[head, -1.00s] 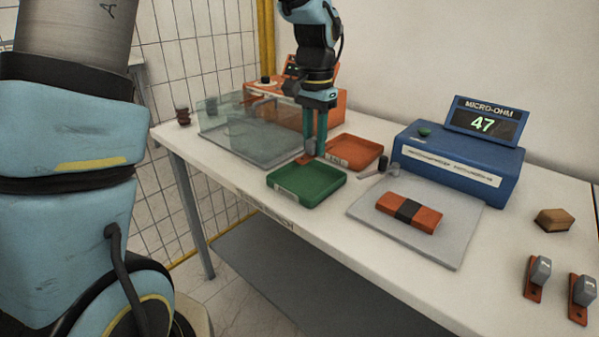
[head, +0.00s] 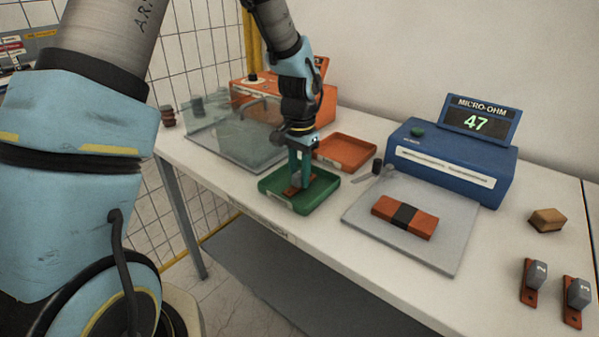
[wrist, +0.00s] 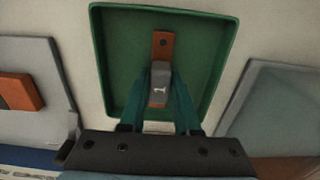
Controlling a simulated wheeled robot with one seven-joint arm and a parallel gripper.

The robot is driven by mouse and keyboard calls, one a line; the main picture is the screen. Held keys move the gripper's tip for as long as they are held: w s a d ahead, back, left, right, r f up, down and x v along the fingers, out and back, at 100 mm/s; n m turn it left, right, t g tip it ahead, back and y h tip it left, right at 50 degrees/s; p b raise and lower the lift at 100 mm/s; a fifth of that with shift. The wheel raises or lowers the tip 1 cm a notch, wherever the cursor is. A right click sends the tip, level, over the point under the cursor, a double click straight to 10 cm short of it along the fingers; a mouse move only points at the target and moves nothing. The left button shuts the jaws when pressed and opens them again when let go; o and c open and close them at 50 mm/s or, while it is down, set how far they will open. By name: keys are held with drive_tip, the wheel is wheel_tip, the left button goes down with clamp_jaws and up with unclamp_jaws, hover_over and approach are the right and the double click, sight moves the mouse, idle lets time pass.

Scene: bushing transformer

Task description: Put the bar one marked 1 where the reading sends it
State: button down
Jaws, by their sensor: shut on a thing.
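The bar marked 1 (wrist: 162,50) is a copper strip with a grey block bearing a white "1" in the wrist view. My gripper (wrist: 160,92) is shut on its grey block. In the head view my gripper (head: 298,180) points down inside the green tray (head: 320,198), with the copper end at the tray floor or just above it; I cannot tell whether it touches. The orange tray (head: 347,152) behind it is empty. The blue micro-ohm meter (head: 450,160) has a display (head: 478,122) that reads 47 in green.
A grey plate (head: 440,245) carries a copper block with a black band (head: 404,215). A clear-walled box (head: 235,135) and an orange unit stand behind left.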

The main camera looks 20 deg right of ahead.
sight(300, 173)
drive_tip(key=shift+f, duration=0.2)
drive_tip(key=c, duration=0.6)
unclamp_jaws()
drive_tip(key=shift+r, duration=0.1)
wheel_tip(300, 173, up, 12)
drive_tip(key=b, duration=0.2)
drive_tip(key=s+a+f+n, duration=0.1)
drive_tip(key=a+f+n, duration=0.1)
drive_tip(key=a, duration=0.8)
drive_tip(key=s+a+f+n+t, duration=0.1)
drive_tip(key=a+n, duration=0.4)
drive_tip(key=a, duration=0.5)
drive_tip(key=s+a+f+n, duration=0.2)
drive_tip(key=a+n, duration=0.2)
drive_tip(key=a, duration=0.6)
drive_tip(key=shift+s+a+f+t, duration=0.1)
drive_tip(key=shift+a+f+t, duration=0.15)
drive_tip(key=shift+f+t, duration=0.1)
